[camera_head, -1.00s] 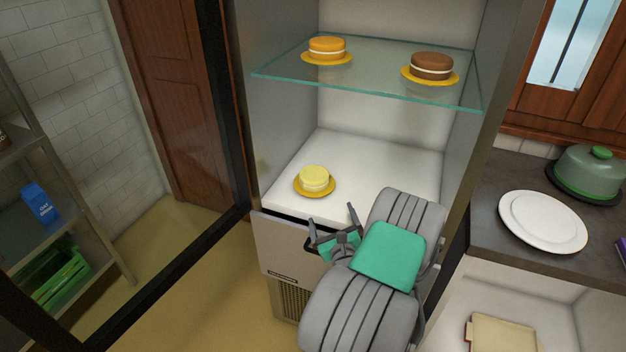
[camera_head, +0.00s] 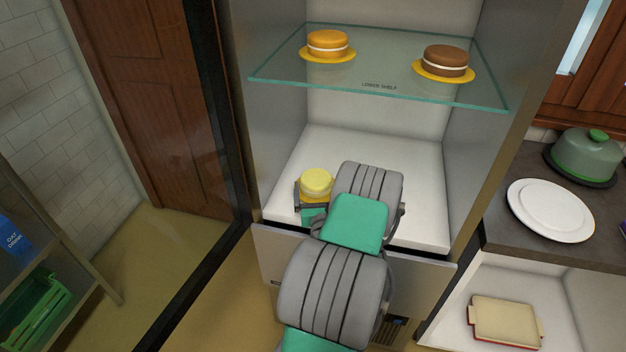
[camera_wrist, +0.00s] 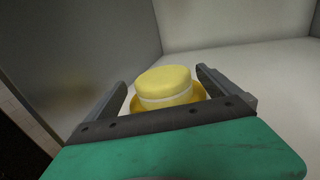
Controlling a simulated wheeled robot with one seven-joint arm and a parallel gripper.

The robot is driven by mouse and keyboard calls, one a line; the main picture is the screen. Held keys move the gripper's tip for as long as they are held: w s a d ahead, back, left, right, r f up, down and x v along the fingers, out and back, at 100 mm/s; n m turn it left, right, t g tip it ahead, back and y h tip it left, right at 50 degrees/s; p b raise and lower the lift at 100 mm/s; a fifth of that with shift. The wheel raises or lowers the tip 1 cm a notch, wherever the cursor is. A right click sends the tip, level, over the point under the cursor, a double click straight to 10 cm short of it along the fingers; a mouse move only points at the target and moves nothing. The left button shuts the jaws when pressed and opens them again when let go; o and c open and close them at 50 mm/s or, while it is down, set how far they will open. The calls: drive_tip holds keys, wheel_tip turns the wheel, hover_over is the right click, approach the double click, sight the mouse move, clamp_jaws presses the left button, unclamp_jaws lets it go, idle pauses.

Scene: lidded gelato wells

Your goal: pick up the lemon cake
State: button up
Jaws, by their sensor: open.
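The lemon cake (camera_head: 316,181) is a small pale yellow round cake with a white filling band. It sits on a yellow plate on the white floor of the display case (camera_head: 418,190). In the wrist view the lemon cake (camera_wrist: 164,84) stands between the two fingers of my gripper (camera_wrist: 163,92), with a gap visible on each side. My gripper is open, and its fingers reach along the left and right of the cake. In the head view my arm hides part of the plate (camera_wrist: 203,98) and most of the gripper.
A glass shelf (camera_head: 375,76) above the cake holds an orange cake (camera_head: 328,42) and a brown cake (camera_head: 445,60). The case's left wall is close by. A counter at right holds a white plate (camera_head: 550,211) and a green-lidded dome (camera_head: 588,155).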

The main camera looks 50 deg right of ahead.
sight(316, 177)
drive_tip(key=p+x, duration=0.2)
drive_tip(key=x, duration=0.3)
drive_tip(key=shift+w+f, duration=0.1)
drive_tip(key=shift+f, duration=0.05)
drive_tip(key=shift+c, duration=0.2)
drive_tip(key=c, duration=1.3)
drive_tip(key=shift+c, duration=0.5)
